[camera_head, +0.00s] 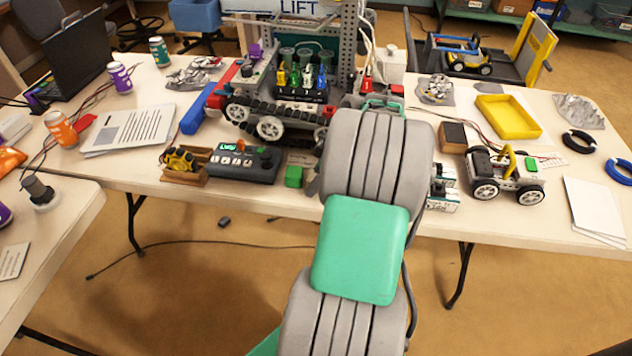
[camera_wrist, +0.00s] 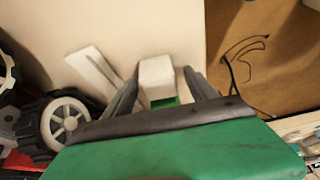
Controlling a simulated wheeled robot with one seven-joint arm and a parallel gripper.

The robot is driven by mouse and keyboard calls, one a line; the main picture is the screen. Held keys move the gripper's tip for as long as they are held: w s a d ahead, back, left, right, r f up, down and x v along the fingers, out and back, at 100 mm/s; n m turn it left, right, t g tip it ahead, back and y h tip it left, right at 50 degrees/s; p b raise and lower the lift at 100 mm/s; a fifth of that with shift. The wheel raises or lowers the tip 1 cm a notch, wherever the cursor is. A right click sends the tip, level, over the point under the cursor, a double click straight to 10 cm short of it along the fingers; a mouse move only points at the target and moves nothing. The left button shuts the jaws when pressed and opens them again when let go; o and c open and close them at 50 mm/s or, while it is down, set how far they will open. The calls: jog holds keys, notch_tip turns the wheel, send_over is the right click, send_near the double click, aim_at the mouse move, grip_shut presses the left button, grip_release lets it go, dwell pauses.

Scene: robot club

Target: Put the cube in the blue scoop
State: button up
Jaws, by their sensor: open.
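A small green cube (camera_head: 294,176) lies near the front edge of the table, just left of my arm. In the wrist view a block with a pale top and green lower side (camera_wrist: 157,77), apparently this cube, shows between the fingertips of my gripper (camera_wrist: 160,87). The fingers stand apart on either side of it; I cannot tell whether they touch it. My forearm hides most of the gripper in the head view. A long blue piece (camera_head: 193,115), apparently the blue scoop, is at the left front of the tracked robot. Its inside is not clear.
The tracked robot (camera_head: 270,128) stands behind the cube, and its wheel (camera_wrist: 66,122) is close to my gripper. A control box (camera_head: 243,163) is left of the cube. A wheeled model (camera_head: 505,178) and a yellow tray (camera_head: 508,118) are to the right.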

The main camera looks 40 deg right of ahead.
grip_shut()
dwell(0.6)
jog(key=shift+r, duration=0.15)
